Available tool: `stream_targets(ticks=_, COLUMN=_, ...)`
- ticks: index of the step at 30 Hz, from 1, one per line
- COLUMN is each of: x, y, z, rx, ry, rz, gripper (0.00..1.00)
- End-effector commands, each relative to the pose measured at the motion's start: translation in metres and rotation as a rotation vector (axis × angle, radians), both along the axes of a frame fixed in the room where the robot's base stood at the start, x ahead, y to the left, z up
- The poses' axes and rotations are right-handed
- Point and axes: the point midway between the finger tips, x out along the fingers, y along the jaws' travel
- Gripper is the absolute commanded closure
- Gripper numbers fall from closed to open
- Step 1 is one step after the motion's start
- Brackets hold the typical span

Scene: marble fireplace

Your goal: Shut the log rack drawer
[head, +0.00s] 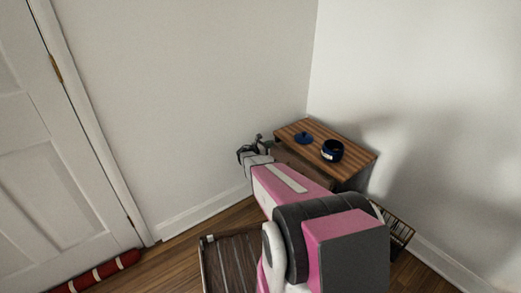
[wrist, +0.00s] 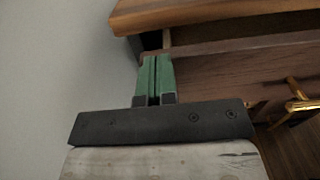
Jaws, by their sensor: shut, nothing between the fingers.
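The log rack (head: 355,155) is a low cabinet with a striped wooden top, standing in the room corner. Its brown drawer (wrist: 225,75) fills much of the wrist view, with a brass handle (wrist: 300,104) at the right. A dark gap shows between the top and the drawer's upper edge, so the drawer seems to stand partly out. My gripper (wrist: 155,62) has its green fingers together and empty, with the tips at the drawer's left end; I cannot tell whether they touch it. In the head view my gripper (head: 249,150) is left of the rack, and my arm hides much of the drawer.
A dark blue jar (head: 332,150) and a blue lid (head: 303,138) are on the rack's top. A slatted dark wooden piece (head: 232,262) is on the floor at lower front. A wire basket (head: 398,232) stands at right. Walls close in behind; a red roll (head: 95,275) lies by the door.

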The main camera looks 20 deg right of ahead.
Motion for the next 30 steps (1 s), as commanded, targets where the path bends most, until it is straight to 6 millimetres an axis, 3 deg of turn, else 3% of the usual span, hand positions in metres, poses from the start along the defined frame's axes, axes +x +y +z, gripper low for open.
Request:
stream_targets(ticks=6, x=0.008, y=-0.021, z=0.000, rx=-0.001, ry=0.000, rz=0.000, gripper=1.00)
stream_targets(ticks=19, x=0.008, y=-0.023, z=0.000, rx=-0.001, ry=0.000, rz=0.001, gripper=1.00)
stream_targets(ticks=25, x=0.004, y=-0.015, z=0.000, rx=-0.001, ry=0.000, rz=0.001, gripper=1.00)
stream_targets(ticks=30, x=-0.006, y=0.006, z=0.000, rx=0.000, ry=0.001, rz=0.000, gripper=1.00)
